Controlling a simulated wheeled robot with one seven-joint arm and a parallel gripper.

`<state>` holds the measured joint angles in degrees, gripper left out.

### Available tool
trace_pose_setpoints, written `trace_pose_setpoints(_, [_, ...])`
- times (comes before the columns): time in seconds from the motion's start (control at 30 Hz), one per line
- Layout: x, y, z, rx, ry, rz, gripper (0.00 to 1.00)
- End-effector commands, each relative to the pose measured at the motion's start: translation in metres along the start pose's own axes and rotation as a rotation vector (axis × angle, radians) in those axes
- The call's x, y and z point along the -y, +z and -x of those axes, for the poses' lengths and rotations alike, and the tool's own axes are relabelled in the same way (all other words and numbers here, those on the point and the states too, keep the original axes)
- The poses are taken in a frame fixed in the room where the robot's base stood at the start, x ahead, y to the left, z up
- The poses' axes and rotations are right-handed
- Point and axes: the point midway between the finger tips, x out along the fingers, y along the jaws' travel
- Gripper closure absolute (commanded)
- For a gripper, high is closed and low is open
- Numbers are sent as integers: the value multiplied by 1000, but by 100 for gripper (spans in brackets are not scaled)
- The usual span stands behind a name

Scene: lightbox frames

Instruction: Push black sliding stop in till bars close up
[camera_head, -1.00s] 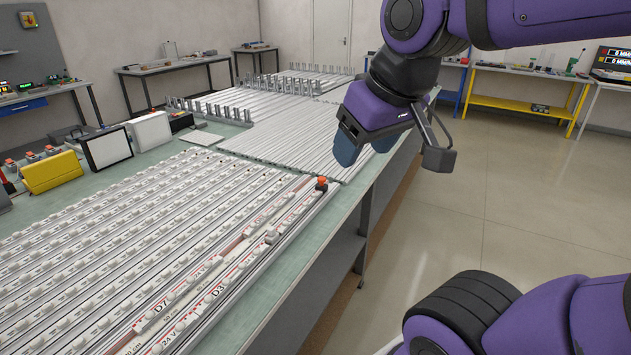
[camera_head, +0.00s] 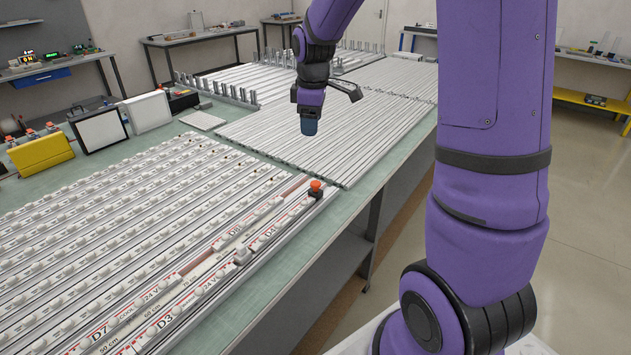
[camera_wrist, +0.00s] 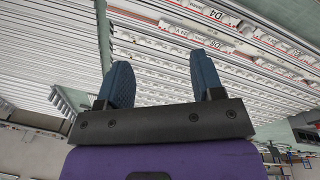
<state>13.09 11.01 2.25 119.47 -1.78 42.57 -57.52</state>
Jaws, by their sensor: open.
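A small black block with an orange-red knob (camera_head: 316,188), which looks like the sliding stop, sits at the far right end of the labelled bars. Labelled bars (camera_head: 206,281) lie in the near rail rows, with reddish gaps showing between some of them. My gripper (camera_head: 309,128) hangs fingers down above the bare rails, beyond the stop and apart from it. In the wrist view its two blue fingers (camera_wrist: 163,78) are spread with nothing between them. Labelled bars (camera_wrist: 210,15) show beyond the fingers there; I cannot make out the stop in that view.
The green bench (camera_head: 350,207) has a clear strip along its right edge. Bare rails (camera_head: 345,125) fill its middle, and upright posts (camera_head: 215,88) stand behind. A yellow case (camera_head: 40,152) and a black-framed panel (camera_head: 98,128) stand at left. My arm covers the right side.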

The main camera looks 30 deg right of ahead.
Motion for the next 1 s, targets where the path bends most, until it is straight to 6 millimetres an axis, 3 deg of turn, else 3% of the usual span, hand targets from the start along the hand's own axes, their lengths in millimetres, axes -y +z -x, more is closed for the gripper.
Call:
trace_pose_setpoints(0.1, [-26, -1, -44, 21, -42, 89, 39])
trace_pose_setpoints(0.3, [-55, 2, -104, 33, -92, 222, 39])
trace_pose_setpoints(0.43, [-64, 4, -127, 34, -110, 274, 39])
trace_pose_setpoints(0.57, [-68, 5, -139, 34, -118, 296, 39])
trace_pose_setpoints(0.77, [-65, 6, -159, 36, -121, 300, 39])
trace_pose_setpoints(1.0, [-60, 8, -202, 36, -122, 299, 39])
